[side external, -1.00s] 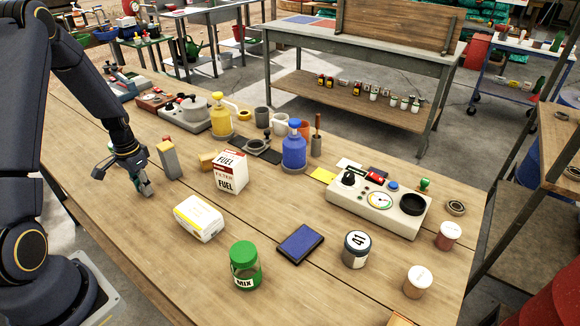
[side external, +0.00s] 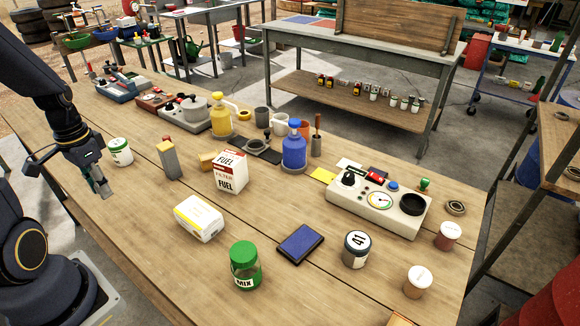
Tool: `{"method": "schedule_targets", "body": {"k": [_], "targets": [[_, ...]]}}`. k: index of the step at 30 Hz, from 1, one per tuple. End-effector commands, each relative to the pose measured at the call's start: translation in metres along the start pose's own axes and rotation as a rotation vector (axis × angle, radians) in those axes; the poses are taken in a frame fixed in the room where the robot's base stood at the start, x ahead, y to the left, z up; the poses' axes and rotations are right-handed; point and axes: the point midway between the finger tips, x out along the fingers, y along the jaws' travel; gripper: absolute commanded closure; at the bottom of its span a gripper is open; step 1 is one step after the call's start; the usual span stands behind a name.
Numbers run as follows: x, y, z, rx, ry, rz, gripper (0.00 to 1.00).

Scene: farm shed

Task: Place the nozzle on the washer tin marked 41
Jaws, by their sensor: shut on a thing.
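The washer tin marked 41 (side external: 356,249) is a dark grey tin with a pale label and light top. It stands upright near the right front of the bench, with nothing seen on its top. My gripper (side external: 100,187) is at the bench's left edge, pointing down, far left of the tin. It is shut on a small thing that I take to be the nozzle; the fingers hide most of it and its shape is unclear. I see no nozzle lying elsewhere on the bench.
Near the tin are a blue pad (side external: 301,243), a green-lidded MIX jar (side external: 245,265), a gauge box (side external: 378,206) and two lidded cups, one at the front (side external: 418,281). A white packet (side external: 199,218), a FUEL carton (side external: 230,172) and a grey upright block (side external: 170,160) stand between gripper and tin.

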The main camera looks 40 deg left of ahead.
Motion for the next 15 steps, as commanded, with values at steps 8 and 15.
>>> {"method": "schedule_targets", "body": {"k": [8,15], "targets": [[-0.013,-0.003,-0.006,-0.005,-0.019,0.013,0.95],[-0.036,0.03,-0.075,0.213,-0.025,0.006,0.95]]}}
